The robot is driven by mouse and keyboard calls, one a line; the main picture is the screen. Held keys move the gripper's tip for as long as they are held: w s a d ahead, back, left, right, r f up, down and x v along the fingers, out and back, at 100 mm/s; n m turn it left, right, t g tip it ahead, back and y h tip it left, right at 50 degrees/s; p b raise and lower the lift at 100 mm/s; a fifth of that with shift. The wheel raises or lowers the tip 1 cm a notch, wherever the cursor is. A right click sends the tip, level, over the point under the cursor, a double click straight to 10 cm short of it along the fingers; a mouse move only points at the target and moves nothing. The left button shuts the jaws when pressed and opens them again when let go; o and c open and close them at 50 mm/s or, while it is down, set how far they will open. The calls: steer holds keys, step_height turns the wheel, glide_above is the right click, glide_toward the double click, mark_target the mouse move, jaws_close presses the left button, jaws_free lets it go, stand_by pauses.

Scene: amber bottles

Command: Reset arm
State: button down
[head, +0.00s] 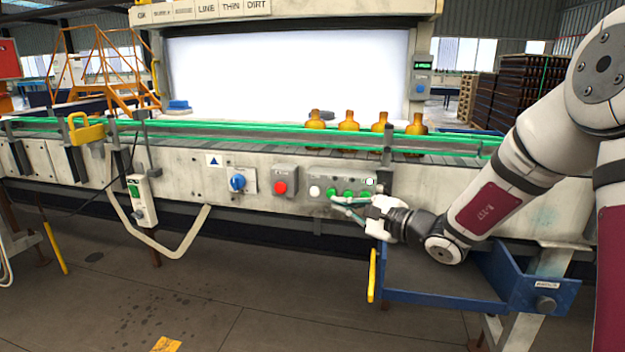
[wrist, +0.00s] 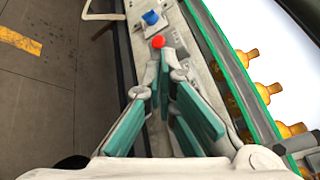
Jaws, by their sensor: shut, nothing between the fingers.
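My gripper (head: 336,204) is in front of the conveyor's side panel, with its fingertips close to the push-button box (head: 343,190) of white and green buttons. I cannot tell whether it touches the box. In the wrist view the green-padded fingers of my gripper (wrist: 166,66) come together at the tips with nothing held between them. My arm reaches in from the right side of the head view.
Several amber bottles (head: 348,122) stand on the conveyor (head: 240,140) behind green rails. A red button (head: 280,188) and a blue knob (head: 238,182) sit left of the box. A blue frame (head: 440,299) is below my arm. The floor in front is open.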

steer(key=s+a+r+n+g+y, duration=0.1)
steer(key=s+a+r+n+g, duration=0.2)
steer(key=s, duration=0.4)
steer(key=s+a+r+n+g+y, duration=0.1)
steer(key=s+a+r+n+g, duration=0.1)
steer(key=s+a+n+g, duration=0.3)
steer(key=s+a+n+g+h, duration=0.2)
steer(key=s+n+g, duration=0.15)
steer(key=s, duration=1.15)
steer(key=s+d+f+n+h, duration=0.2)
steer(key=s+d+h, duration=0.4)
steer(key=s+d, duration=0.3)
steer(key=s+d+f+n+h, duration=0.3)
steer(key=s+d+h, duration=0.2)
steer(key=s+d, duration=0.45)
step_height(320, 180, up, 18)
steer(key=s+a+t+p, duration=0.1)
steer(key=t+p, duration=0.1)
steer(key=p, duration=1.4)
steer(key=shift+a+r+t, duration=0.25)
steer(key=shift+a+t, duration=0.1)
